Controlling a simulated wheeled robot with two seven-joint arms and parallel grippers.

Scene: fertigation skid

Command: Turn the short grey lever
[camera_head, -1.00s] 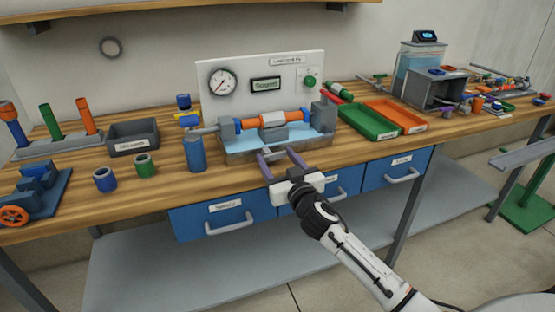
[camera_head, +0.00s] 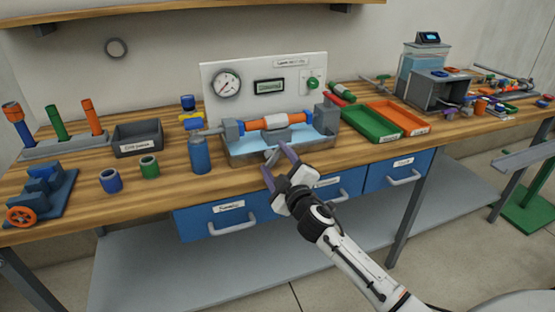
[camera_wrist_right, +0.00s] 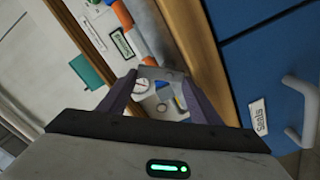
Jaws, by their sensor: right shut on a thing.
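The short grey lever (camera_head: 272,155) sticks out at the front of the test rig's shallow tray (camera_head: 240,160), in the middle of the bench. My right gripper (camera_head: 279,163) is at the tray's front edge, turned at a slant, with its purple fingers on either side of the lever. It is shut on the lever, whose far end the fingers partly hide. In the right wrist view, a grey plate-like part (camera_wrist_right: 166,74) shows between the two fingertips. My left gripper is not in view.
An orange and grey pipe (camera_head: 270,121) lies across the rig, before a panel with a gauge (camera_head: 227,85). A blue cylinder (camera_head: 199,155) stands left of the tray. Green (camera_head: 369,124) and orange (camera_head: 398,117) trays lie right. Blue drawers (camera_head: 190,227) are below.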

